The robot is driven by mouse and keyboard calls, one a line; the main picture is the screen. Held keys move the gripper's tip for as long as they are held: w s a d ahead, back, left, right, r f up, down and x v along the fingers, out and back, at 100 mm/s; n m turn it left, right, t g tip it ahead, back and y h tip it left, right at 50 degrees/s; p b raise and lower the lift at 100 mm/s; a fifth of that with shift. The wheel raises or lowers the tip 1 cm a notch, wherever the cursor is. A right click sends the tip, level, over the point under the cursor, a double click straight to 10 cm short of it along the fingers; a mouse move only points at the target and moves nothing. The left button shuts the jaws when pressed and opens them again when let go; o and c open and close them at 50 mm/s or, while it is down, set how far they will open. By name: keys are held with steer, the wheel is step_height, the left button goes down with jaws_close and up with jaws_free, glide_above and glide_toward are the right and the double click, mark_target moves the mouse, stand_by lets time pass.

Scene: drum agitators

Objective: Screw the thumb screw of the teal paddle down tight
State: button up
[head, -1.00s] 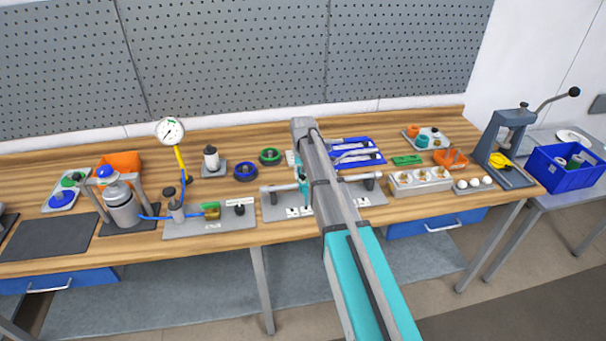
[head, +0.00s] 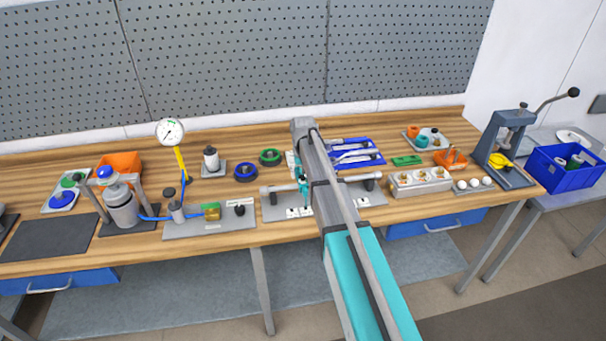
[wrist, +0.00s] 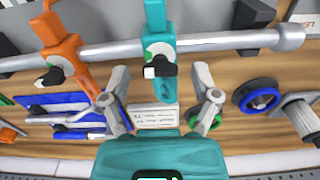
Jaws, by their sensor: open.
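The teal paddle (wrist: 159,25) is clamped on a horizontal grey shaft (wrist: 215,42) in the wrist view. Its black thumb screw (wrist: 159,68) sticks out of the hub on the side facing my gripper, next to a green and white mark. My gripper (wrist: 160,74) is open, with its two grey fingers to the left and right of the thumb screw and apart from it. In the head view part of the teal paddle (head: 304,190) shows beside my arm, which hides my gripper and the middle of the shaft.
An orange paddle (wrist: 62,50) with its own black thumb screw sits left on the same shaft. Blue trays with tools (head: 355,152) and green and blue rings (head: 270,157) lie behind the shaft. A bench press (head: 508,140) stands far right.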

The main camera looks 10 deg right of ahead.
steer(key=shift+n, duration=0.3)
steer(key=n, duration=1.2)
steer(key=shift+r+n+p, duration=0.3)
steer(key=shift+p, duration=0.05)
step_height(320, 180, up, 13)
steer(key=p, duration=1.3)
steer(key=s+f+m+b, duration=1.2)
steer(key=s+f+b, duration=1.4)
steer(key=f+b, duration=0.3)
stand_by(1.0)
steer(key=shift+r, duration=0.1)
